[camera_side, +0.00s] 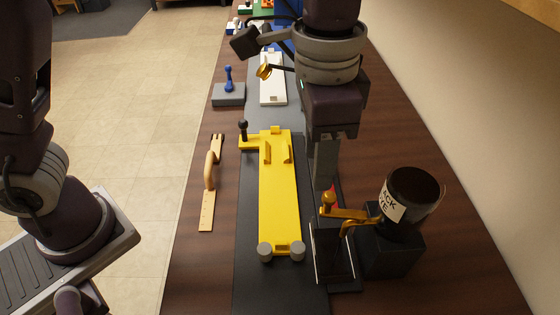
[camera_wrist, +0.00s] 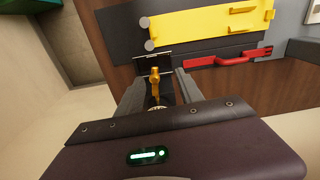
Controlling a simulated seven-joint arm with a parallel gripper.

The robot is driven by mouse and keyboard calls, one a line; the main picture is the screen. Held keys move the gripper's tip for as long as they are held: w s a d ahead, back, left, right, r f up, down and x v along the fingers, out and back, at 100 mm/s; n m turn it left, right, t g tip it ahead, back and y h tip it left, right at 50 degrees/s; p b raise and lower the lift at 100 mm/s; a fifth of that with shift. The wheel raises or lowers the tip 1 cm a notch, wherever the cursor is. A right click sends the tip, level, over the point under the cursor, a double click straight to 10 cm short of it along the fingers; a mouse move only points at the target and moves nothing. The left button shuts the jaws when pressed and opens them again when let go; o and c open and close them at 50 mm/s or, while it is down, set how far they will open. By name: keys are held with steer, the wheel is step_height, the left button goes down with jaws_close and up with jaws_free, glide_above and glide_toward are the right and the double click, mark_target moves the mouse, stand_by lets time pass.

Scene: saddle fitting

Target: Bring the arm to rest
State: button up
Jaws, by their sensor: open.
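My gripper (camera_side: 325,180) points down over the right part of the bench in the side view, above and beside a brass-coloured handle (camera_side: 330,205). In the wrist view my gripper (camera_wrist: 160,82) has its two fingers apart, with the brass handle (camera_wrist: 155,85) showing in the gap between them. I see nothing held. Whether the fingers touch the handle cannot be told. A yellow fixture (camera_side: 278,195) lies on a dark mat left of my gripper in the side view, and the yellow fixture also shows at the top of the wrist view (camera_wrist: 200,22).
A dark jar (camera_side: 413,195) with a white label stands on a black block close right of the fingers. A red-handled tool (camera_wrist: 225,61) lies near them. A wooden-handled tool (camera_side: 208,190) and a blue-knobbed grey block (camera_side: 229,95) are at left. A white plate (camera_side: 272,82) lies farther back.

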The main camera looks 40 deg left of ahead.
steer(key=s+a+r+n+t, duration=0.1)
steer(key=s+a+r+n, duration=0.15)
steer(key=a, duration=0.35)
steer(key=s+a+r+n+t, duration=0.1)
steer(key=a+r, duration=0.2)
steer(key=a, duration=0.3)
steer(key=s+a+f+n+t, duration=0.2)
steer(key=s+a+n, duration=0.3)
steer(key=s+a, duration=0.4)
steer(key=shift+s+a+t, duration=0.35)
steer(key=shift+s+t, duration=0.25)
steer(key=shift+s, duration=0.35)
